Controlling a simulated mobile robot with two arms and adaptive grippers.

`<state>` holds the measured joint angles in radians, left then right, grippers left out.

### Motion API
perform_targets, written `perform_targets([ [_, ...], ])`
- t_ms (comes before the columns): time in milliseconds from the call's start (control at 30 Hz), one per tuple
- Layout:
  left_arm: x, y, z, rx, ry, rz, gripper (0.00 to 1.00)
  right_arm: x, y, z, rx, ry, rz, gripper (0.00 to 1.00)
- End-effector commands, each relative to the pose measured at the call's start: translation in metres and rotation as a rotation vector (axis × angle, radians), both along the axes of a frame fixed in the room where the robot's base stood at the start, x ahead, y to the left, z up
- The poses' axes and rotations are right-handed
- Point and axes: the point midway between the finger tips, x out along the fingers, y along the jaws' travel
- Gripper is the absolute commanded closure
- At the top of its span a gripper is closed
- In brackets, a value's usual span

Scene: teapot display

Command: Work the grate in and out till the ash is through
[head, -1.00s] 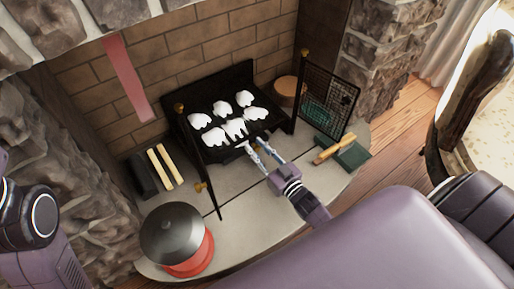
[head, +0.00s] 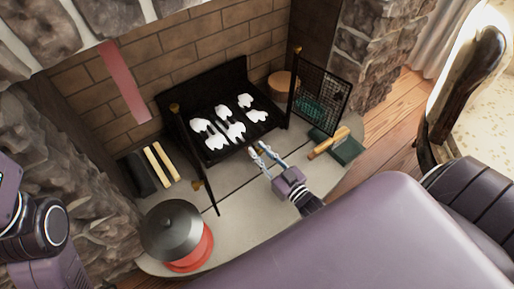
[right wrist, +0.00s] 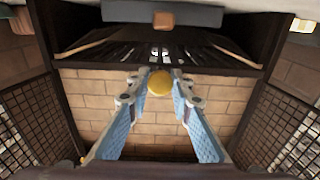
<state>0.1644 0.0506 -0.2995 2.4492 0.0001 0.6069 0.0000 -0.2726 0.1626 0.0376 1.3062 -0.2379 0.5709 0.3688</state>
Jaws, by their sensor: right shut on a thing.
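The black grate (head: 226,156) sits in the brick fireplace, with several white ash lumps (head: 236,131) spread over it in two rows. In the right wrist view its dark slats (right wrist: 205,52) show, with small white bits between them. My right gripper (head: 262,150) is at the front of the grate, low over the hearth. It is shut on a round brass knob (right wrist: 159,83), seen between its fingertips in the right wrist view. How the knob joins the grate is hidden. My left gripper is out of view; only part of that arm shows at the left edge.
Mesh screen doors stand open, the right one (head: 320,92) beside the grate. A red pot (head: 190,258) with a dark lid (head: 172,229) stands front left. Pale sticks (head: 160,165) lie at left, a wooden-handled tool (head: 328,144) at right. The pale hearth (head: 235,200) in front is clear.

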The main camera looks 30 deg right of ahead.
Motion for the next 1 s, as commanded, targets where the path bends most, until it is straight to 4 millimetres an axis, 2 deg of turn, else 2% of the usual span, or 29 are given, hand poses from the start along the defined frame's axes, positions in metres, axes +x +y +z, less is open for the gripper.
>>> perform_targets([
  [67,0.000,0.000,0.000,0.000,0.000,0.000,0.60,-0.004,0.001,-0.003,0.001,0.003,0.003,1.00],
  [100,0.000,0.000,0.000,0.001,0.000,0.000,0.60,-0.005,0.001,-0.003,0.001,0.003,0.004,0.79],
  [233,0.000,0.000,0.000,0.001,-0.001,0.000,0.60,-0.004,0.001,-0.002,0.001,0.003,0.003,0.64],
  [500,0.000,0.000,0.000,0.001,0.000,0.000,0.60,-0.003,0.001,-0.002,0.001,0.002,0.002,0.63],
  [633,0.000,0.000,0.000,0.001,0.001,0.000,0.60,-0.011,-0.001,-0.003,0.000,0.005,0.002,0.63],
  [767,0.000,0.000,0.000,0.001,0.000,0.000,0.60,-0.032,-0.004,-0.003,-0.001,0.007,0.002,0.63],
  [1000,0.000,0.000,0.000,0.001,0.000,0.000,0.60,-0.084,-0.011,-0.003,-0.001,0.007,0.002,0.63],
])
